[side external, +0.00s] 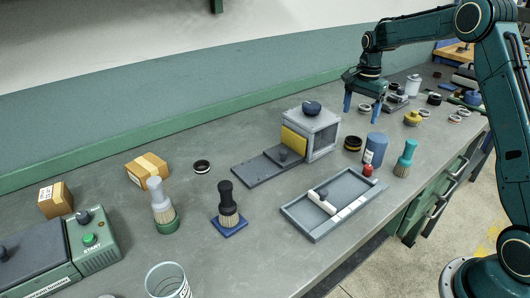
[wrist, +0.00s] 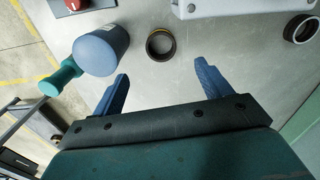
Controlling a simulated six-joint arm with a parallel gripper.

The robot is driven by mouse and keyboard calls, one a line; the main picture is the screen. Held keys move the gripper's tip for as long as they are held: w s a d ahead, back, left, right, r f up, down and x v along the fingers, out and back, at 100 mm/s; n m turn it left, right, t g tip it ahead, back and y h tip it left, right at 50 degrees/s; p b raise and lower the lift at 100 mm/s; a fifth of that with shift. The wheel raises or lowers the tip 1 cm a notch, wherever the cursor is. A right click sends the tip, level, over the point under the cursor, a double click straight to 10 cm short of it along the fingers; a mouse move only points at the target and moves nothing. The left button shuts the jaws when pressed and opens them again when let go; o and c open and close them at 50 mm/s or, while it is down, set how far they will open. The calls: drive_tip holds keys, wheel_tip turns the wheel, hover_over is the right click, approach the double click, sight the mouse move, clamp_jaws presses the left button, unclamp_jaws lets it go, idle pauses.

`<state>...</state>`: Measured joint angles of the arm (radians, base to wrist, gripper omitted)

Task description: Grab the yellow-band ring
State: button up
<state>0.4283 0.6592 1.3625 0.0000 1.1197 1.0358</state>
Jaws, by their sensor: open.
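The yellow-band ring (side external: 353,143) is a dark ring with a yellow band, lying flat on the grey bench between the grey box and the blue cylinder. In the wrist view the ring (wrist: 161,44) lies just beyond the fingertips, roughly midway between them sideways. My gripper (side external: 362,105) is open and empty, with its blue fingers pointing down above the bench, behind the ring in the side view. In the wrist view my gripper (wrist: 162,72) shows both fingers spread apart, with nothing between them.
The blue cylinder (wrist: 100,50) and a teal brush (wrist: 60,77) stand left of the ring in the wrist view. The grey box (side external: 318,132) stands close on its other side. Another dark ring (wrist: 302,28) lies farther right. A grey tray (side external: 302,222) lies nearer the bench front.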

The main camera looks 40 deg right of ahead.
hover_over(354, 139)
drive_tip(key=s+a, duration=0.1)
drive_tip(key=a, duration=0.1)
drive_tip(key=shift+s+f, duration=0.2)
drive_tip(key=shift+f, duration=2.55)
drive_tip(key=shift+w+f, duration=0.1)
drive_tip(key=shift+f, duration=2.5)
drive_tip(key=c, duration=1.2)
